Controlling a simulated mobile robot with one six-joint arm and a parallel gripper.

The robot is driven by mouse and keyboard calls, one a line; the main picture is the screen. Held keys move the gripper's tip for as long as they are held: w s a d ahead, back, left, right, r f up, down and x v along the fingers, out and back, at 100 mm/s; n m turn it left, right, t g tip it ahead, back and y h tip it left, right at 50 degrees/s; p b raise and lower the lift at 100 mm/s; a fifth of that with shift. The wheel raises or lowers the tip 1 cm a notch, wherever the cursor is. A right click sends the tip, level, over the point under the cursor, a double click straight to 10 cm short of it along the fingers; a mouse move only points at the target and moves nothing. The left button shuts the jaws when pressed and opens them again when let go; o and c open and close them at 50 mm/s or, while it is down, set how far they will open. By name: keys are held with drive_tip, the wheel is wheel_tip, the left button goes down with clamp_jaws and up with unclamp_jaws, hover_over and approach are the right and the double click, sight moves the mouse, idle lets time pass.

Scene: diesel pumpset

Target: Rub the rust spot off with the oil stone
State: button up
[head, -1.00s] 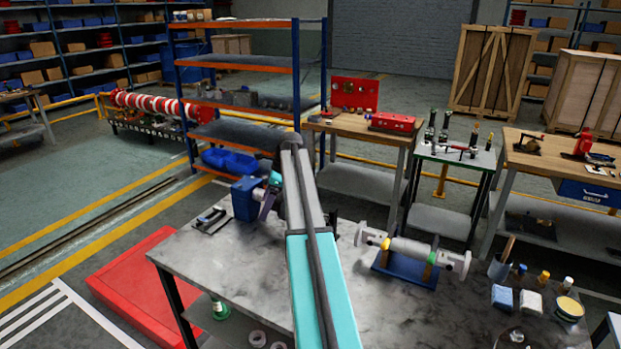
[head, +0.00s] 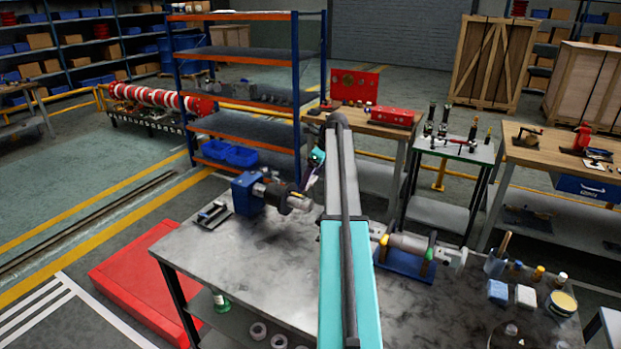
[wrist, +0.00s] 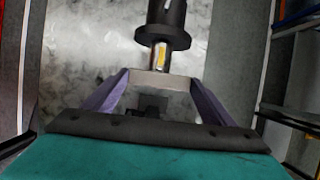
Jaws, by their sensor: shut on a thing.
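My gripper (wrist: 158,88) has its two purple fingers shut on a pale grey bar, the oil stone (wrist: 152,77), which spans between the fingertips. Ahead of the stone in the wrist view is a bright shaft (wrist: 155,60) with a dark flanged part behind it. A yellow-orange patch (wrist: 162,54) shows on the shaft; I cannot tell whether it is the rust spot. The stone appears close to the shaft's end, but contact is unclear. In the head view my gripper (head: 312,172) is beside the dark part (head: 288,203) of the blue unit (head: 247,194). The stone is too small to tell there.
The grey bench top (head: 255,270) is mostly clear in front.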

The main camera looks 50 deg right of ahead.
drive_tip(key=shift+f, duration=0.15)
drive_tip(key=shift+f+b, duration=1.55)
drive_tip(key=shift+f, duration=0.8)
drive_tip(key=shift+f, duration=1.05)
drive_tip(key=shift+a, duration=0.1)
drive_tip(key=shift+s+a+r, duration=0.15)
drive_tip(key=shift+a, duration=0.4)
drive_tip(key=shift+d, duration=0.1)
drive_tip(key=shift+w+d+p, duration=0.15)
drive_tip(key=shift+d+p, duration=0.1)
drive_tip(key=shift+d, duration=0.3)
drive_tip(key=shift+w+d+p, duration=0.15)
drive_tip(key=shift+d+p, duration=0.05)
drive_tip(key=shift+d, duration=0.35)
